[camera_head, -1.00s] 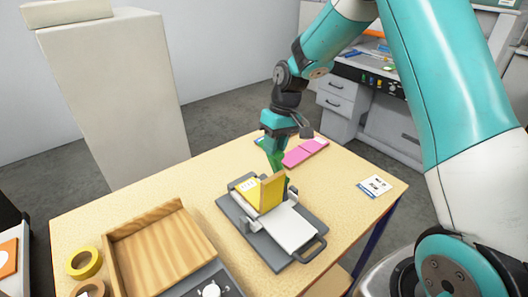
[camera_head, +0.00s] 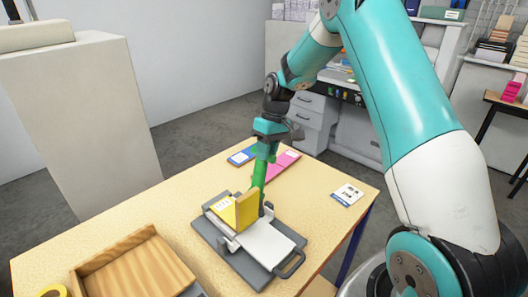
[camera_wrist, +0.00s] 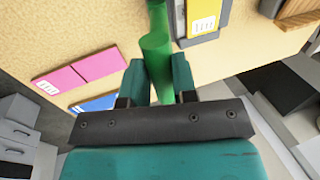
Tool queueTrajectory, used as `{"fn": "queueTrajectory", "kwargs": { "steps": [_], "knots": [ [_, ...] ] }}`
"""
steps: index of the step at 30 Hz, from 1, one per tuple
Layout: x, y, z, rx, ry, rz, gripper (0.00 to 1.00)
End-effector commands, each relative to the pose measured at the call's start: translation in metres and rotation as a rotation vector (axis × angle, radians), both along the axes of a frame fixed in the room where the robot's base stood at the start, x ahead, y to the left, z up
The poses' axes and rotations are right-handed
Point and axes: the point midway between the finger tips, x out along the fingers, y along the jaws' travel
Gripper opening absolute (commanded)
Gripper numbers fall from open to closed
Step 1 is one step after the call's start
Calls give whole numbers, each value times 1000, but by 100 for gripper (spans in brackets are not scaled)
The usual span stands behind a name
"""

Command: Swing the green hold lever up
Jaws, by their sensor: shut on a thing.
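The green hold lever (camera_head: 259,176) stands nearly upright at the back of a grey fixture (camera_head: 216,241) on the table. My gripper (camera_head: 265,153) is shut on the lever's upper part, above the fixture. In the wrist view the lever (camera_wrist: 156,45) runs up from between my fingers (camera_wrist: 160,82). A yellow piece (camera_head: 226,211) with an upright ochre plate (camera_head: 247,210) sits on the fixture beside the lever's foot. The lever's pivot is partly hidden behind that plate.
Pink (camera_head: 284,160) and blue (camera_head: 241,156) cards lie behind the fixture. A white-and-blue card (camera_head: 347,194) lies to the right. A wooden tray (camera_head: 140,270) stands at the front left. The table between is clear.

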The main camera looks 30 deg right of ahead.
Motion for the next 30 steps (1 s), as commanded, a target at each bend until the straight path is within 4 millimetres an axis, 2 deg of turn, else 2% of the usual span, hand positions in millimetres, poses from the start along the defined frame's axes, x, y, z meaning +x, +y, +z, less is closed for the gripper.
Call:
{"fn": "queueTrajectory", "kwargs": {
  "steps": [1, 11, 12, 15, 30],
  "knots": [
    [2, -10, -2, -13, -6, -20, 0],
    [3, -11, -3, -13, -10, -22, 0],
    [3, -11, -3, -13, -10, -21, 31],
    [3, -10, -3, -13, -9, -20, 52],
    [2, -4, -1, -11, -5, -12, 52]
  ]
}}
